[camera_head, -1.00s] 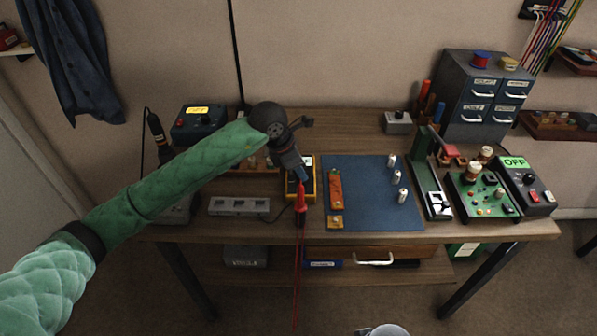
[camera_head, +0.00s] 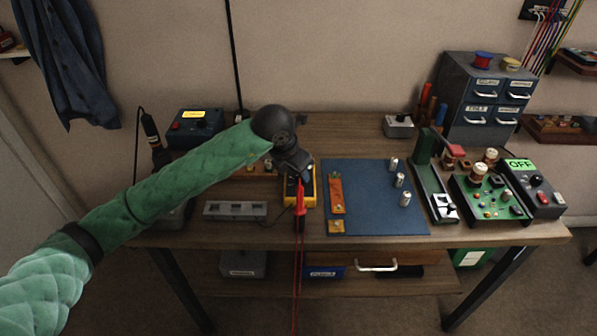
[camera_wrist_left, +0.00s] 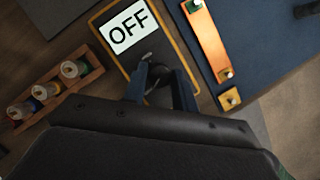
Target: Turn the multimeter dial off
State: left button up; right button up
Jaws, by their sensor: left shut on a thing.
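The yellow-edged multimeter (camera_head: 313,190) lies on the bench, left of the blue mat. In the left wrist view the multimeter (camera_wrist_left: 122,62) has a white display (camera_wrist_left: 128,26) that reads "OFF". My left gripper (camera_head: 298,182) is over the multimeter and hides most of it in the head view. In the left wrist view my left gripper (camera_wrist_left: 160,82) has its fingers around the dark dial (camera_wrist_left: 158,76), shut on it. The dial's pointer is mostly hidden between the fingers. My right gripper is not in view.
A blue mat (camera_head: 370,222) with an orange strip (camera_head: 336,194) and several small cylinders lies to the right. Red leads (camera_head: 298,250) hang over the bench's front edge. A grey block (camera_head: 235,210) stands to the left, and a wooden rack with spools (camera_wrist_left: 58,88) is beside the meter.

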pick_arm(q)
jog(key=shift+w+r, duration=0.1)
jog(key=shift+w, duration=0.05)
jog(key=o, duration=0.9)
jog(key=shift+a, duration=0.1)
jog(key=shift+o, duration=0.4)
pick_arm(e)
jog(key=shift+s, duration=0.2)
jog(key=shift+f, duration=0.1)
pick_arm(q)
jog(key=shift+r, duration=0.2)
jog(key=b+v, duration=0.1)
jog(key=v, duration=0.6)
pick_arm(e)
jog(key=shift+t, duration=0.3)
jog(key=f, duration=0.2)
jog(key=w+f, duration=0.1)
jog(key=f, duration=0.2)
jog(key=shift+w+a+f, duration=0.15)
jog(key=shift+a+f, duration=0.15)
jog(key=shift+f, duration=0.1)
pick_arm(q)
jog(key=shift+r, duration=0.1)
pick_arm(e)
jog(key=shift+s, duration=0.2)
